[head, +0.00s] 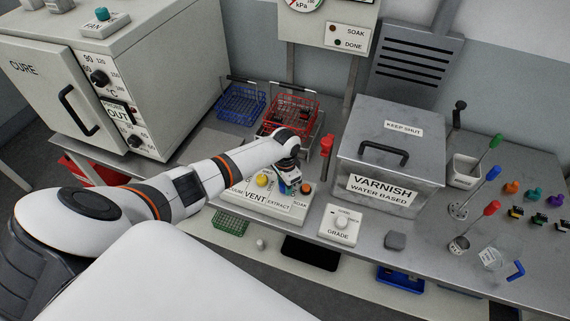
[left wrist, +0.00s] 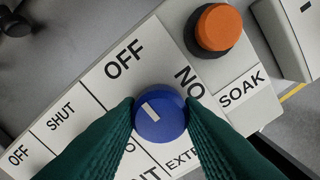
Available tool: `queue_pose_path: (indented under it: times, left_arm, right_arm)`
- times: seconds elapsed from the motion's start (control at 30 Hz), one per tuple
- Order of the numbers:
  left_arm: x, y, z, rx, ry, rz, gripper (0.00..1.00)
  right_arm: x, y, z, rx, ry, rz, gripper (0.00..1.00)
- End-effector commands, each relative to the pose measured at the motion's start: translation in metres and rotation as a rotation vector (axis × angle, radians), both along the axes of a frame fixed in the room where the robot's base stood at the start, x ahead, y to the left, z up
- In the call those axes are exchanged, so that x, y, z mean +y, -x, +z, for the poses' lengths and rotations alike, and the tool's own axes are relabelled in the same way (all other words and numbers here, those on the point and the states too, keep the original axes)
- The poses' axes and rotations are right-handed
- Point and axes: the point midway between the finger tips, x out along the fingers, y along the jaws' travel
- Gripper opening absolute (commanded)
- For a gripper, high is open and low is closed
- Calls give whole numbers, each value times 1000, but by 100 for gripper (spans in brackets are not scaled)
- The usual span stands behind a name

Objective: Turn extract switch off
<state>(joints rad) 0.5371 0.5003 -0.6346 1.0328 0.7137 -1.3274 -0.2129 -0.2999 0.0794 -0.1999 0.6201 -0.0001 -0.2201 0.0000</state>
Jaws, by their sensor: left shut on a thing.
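The extract switch is a round blue knob (left wrist: 160,117) with a white pointer mark, on a pale control panel (head: 247,204). In the left wrist view the mark lies left of the knob's middle and slants toward the upper left. An OFF label (left wrist: 125,59) is up and left of the knob, and a label with the letters N and O (left wrist: 189,81) is up and right. My left gripper (left wrist: 160,112) is shut on the knob, a dark green finger on each side. In the head view my gripper (head: 289,182) hides the knob. My right gripper is not in view.
An orange SOAK button (left wrist: 219,27) is close beside the gripper. A yellow VENT knob (head: 262,180) is on the same panel, left of it. A red-topped post (head: 326,146), the GRADE box (head: 340,225) and the varnish tank (head: 391,150) stand to the right.

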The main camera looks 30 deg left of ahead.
Motion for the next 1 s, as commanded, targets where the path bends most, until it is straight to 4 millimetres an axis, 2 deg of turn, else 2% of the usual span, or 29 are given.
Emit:
queue_pose_path:
  times: [0.1,0.13,0.27,0.53,0.67,0.77,1.0]
  left_arm:
    - [1,-2,2,-4,0,3,11]
    - [1,-2,2,-4,0,3,35]
    - [1,-1,1,-4,0,2,55]
    - [0,-1,1,-2,0,0,55]
    - [0,-1,8,-4,1,-1,55]
    - [1,-1,22,-4,0,-2,55]
    - [1,-2,74,-8,-1,-2,55]
  right_arm:
    - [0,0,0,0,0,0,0]
    - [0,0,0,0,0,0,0]
    - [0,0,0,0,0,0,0]
    - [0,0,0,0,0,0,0]
    - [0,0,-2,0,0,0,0]
    - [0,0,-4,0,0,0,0]
    - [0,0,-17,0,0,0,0]
